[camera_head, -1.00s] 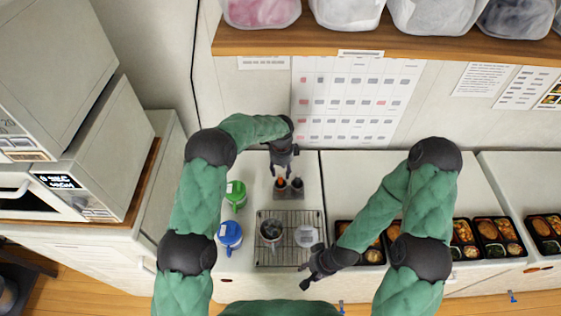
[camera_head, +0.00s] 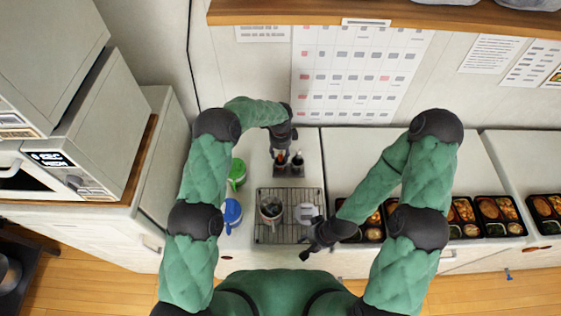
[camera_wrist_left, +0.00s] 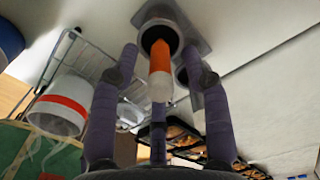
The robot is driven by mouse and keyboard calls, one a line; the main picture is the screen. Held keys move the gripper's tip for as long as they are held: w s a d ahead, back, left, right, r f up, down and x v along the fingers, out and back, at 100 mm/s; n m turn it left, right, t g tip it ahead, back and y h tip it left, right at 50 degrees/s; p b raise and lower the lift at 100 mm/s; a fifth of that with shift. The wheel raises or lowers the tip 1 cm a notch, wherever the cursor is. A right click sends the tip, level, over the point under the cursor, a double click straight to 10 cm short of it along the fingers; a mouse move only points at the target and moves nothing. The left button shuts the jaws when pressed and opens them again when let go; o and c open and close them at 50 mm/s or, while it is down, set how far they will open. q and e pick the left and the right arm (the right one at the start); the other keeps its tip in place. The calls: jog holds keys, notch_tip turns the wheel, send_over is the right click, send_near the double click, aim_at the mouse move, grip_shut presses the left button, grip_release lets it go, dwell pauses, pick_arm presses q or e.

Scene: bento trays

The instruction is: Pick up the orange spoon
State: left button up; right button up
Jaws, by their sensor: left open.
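The orange spoon (camera_wrist_left: 160,52) stands in a round metal cup of the grey holder (camera_wrist_left: 196,15). Its orange part shows in the left wrist view, with a pale end pointing towards my wrist. In the head view it is a small orange spot (camera_head: 281,158) in the holder (camera_head: 289,171). My left gripper (camera_head: 282,150) is over the holder; in the left wrist view its open fingers (camera_wrist_left: 160,62) stand either side of the spoon, with visible gaps. My right gripper (camera_head: 311,250) is low, near the counter's front edge, away from the holder; its jaw state is unclear.
A second holder cup with a dark item is beside the spoon's cup. A wire rack (camera_head: 262,236) holds a metal container (camera_head: 271,209) and a pale item (camera_head: 306,211). Green (camera_head: 237,173) and blue-lidded (camera_head: 231,215) containers stand left. Bento trays (camera_head: 497,216) line the right.

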pick_arm(q)
notch_tip(320, 180, down, 2)
jog(key=shift+f, duration=0.1)
pick_arm(e)
jog(key=shift+f, duration=0.3)
pick_arm(q)
grip_shut()
